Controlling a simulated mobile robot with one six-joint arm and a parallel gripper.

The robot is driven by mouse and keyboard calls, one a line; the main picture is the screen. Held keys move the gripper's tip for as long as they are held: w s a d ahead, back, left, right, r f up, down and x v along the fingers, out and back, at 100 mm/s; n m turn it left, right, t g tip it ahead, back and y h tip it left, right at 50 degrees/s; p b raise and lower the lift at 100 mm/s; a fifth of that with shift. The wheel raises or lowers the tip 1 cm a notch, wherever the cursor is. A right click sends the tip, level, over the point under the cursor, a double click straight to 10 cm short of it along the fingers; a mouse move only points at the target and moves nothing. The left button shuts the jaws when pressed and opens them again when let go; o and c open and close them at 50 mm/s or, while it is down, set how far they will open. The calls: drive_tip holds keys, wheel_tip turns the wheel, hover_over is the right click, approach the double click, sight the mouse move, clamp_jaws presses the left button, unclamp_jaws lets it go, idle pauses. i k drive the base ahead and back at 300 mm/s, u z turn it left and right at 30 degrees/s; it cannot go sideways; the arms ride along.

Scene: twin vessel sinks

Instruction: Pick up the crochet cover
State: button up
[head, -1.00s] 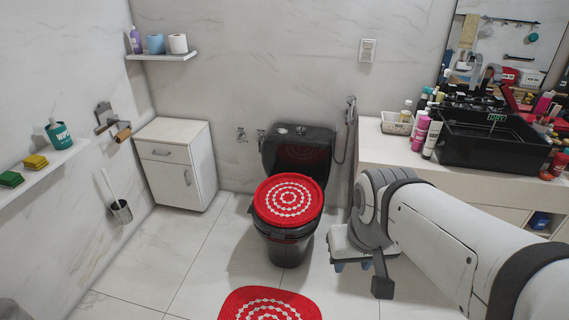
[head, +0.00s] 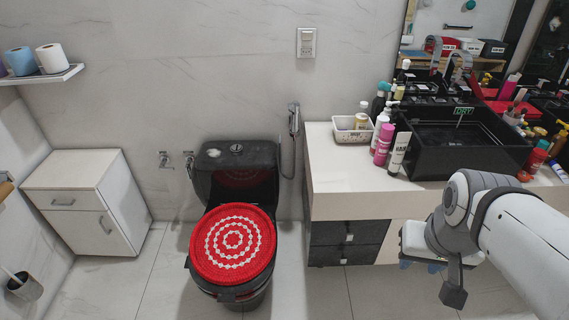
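The crochet cover (head: 233,244) is a red round piece with white rings. It lies on the closed lid of the black toilet (head: 236,178) in the head view. My gripper (head: 425,264) is at the lower right, in front of the vanity, well to the right of the cover and apart from it. Its fingers point down and are partly hidden by the wrist, so its opening does not show clearly.
A vanity counter (head: 332,173) with a black sink (head: 465,150), bottles (head: 384,143) and a small basket (head: 351,129) stands right of the toilet. A white cabinet (head: 88,201) stands on the left. Floor (head: 165,270) is clear between cabinet and toilet.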

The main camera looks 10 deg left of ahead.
sight(233, 243)
drive_tip(key=u, duration=0.2)
drive_tip(key=i, duration=1.25)
drive_tip(key=u, duration=0.9)
drive_tip(key=k, duration=0.65)
drive_tip(key=u, duration=0.15)
drive_tip(key=i, duration=0.7)
drive_tip(key=z, duration=0.1)
